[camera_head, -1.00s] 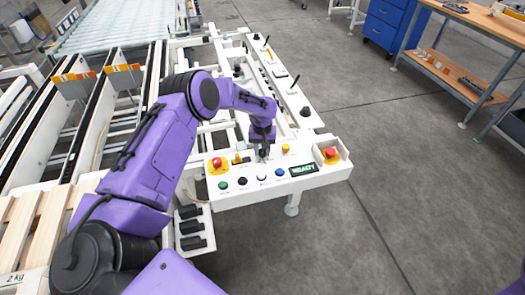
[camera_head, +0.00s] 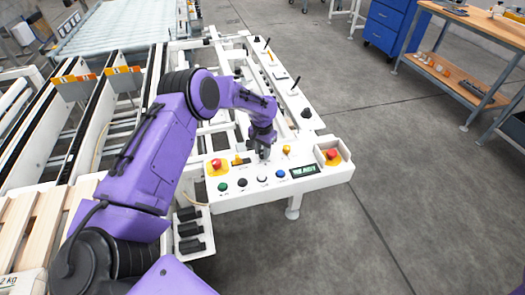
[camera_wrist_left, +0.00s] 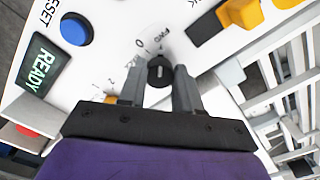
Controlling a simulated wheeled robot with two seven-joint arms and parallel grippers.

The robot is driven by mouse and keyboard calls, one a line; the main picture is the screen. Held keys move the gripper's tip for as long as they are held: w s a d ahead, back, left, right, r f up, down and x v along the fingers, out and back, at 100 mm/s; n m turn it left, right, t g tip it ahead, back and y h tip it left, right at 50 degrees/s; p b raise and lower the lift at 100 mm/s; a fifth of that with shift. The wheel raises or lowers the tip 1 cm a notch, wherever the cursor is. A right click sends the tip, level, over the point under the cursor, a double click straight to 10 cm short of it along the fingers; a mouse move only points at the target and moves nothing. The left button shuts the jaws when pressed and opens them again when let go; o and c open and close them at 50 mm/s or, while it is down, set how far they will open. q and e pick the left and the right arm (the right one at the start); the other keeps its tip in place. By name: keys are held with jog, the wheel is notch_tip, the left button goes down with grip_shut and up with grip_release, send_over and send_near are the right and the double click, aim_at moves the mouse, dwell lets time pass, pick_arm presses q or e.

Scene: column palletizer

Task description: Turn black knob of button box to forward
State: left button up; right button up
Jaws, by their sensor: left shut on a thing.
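The white button box (camera_head: 240,197) stands at the near end of the conveyor frame. My left gripper (camera_head: 263,154) points down at the back of its panel. In the left wrist view the fingers (camera_wrist_left: 160,88) are shut on the black knob (camera_wrist_left: 160,70), one on each side. A light line shows on the knob's top. The "FWD" label is printed beside the knob, with "0" on its other side. In the head view the gripper hides the knob. My right gripper is not in view.
A yellow-orange switch (camera_wrist_left: 240,12) is close to the gripper.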

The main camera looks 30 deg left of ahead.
aim_at(262, 152)
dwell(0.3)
pick_arm(q)
jog(key=o, duration=1)
jog(key=shift+o, duration=0.2)
notch_tip(262, 152, up, 10)
jog(key=b, duration=0.1)
jog(key=shift+r+b, duration=0.25)
jog(key=shift+b, duration=0.05)
